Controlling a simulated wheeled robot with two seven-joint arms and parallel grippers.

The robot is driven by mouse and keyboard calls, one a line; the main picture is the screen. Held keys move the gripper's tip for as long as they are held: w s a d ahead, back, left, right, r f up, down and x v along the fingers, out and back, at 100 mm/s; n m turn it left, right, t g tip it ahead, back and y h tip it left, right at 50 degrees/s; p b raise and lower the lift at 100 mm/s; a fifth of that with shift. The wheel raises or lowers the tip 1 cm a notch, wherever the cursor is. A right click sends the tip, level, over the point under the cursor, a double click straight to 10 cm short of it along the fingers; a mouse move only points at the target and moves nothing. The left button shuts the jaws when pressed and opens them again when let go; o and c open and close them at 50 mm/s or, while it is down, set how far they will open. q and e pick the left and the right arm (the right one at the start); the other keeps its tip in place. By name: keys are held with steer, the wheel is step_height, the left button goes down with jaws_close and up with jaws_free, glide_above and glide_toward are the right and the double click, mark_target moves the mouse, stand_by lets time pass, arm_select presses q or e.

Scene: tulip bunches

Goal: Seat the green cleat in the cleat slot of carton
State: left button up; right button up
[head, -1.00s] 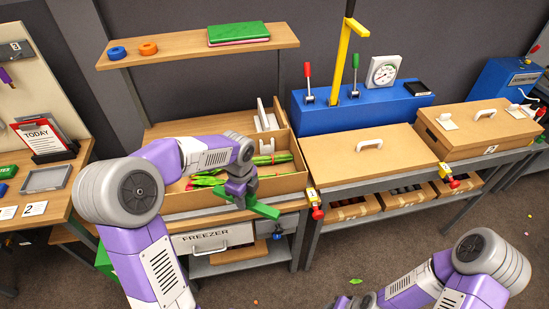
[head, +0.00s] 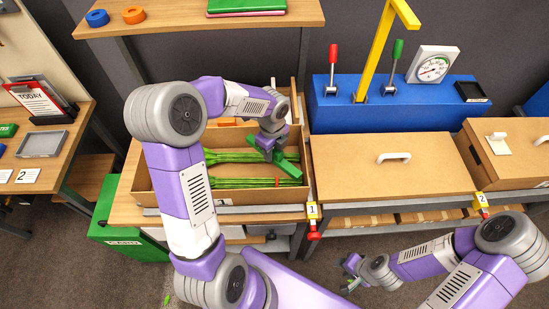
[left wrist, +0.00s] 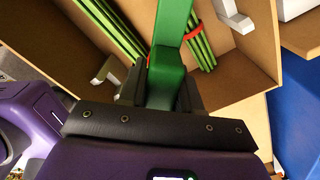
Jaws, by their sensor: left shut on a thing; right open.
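My left gripper (head: 272,149) is shut on the green cleat (head: 287,167), a green bar held over the right part of the open carton (head: 146,177). In the left wrist view the cleat (left wrist: 172,30) runs up and away between the dark jaws, above the carton (left wrist: 262,35). Two tulip bunches with green stems (head: 240,182) lie inside the carton; a red band shows on one. I cannot make out the cleat slot for sure. My right gripper (head: 350,270) is open and empty, low in front of the bench at the right.
A closed carton lid with a white handle (head: 393,157) lies right of the open carton. Behind it stands a blue box (head: 340,113) with levers, a yellow post and a gauge (head: 433,66). A shelf (head: 200,18) hangs above the carton's back.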

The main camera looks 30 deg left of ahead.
arm_select(q)
steer(key=shift+w+f+b, duration=0.15)
steer(key=shift+f+b, duration=0.15)
steer(key=shift+f, duration=2.25)
steer(key=o, duration=1.1)
steer(key=shift+f, duration=0.15)
steer(key=shift+r, duration=0.2)
step_height(320, 180, up, 12)
steer(key=shift+p, duration=0.95)
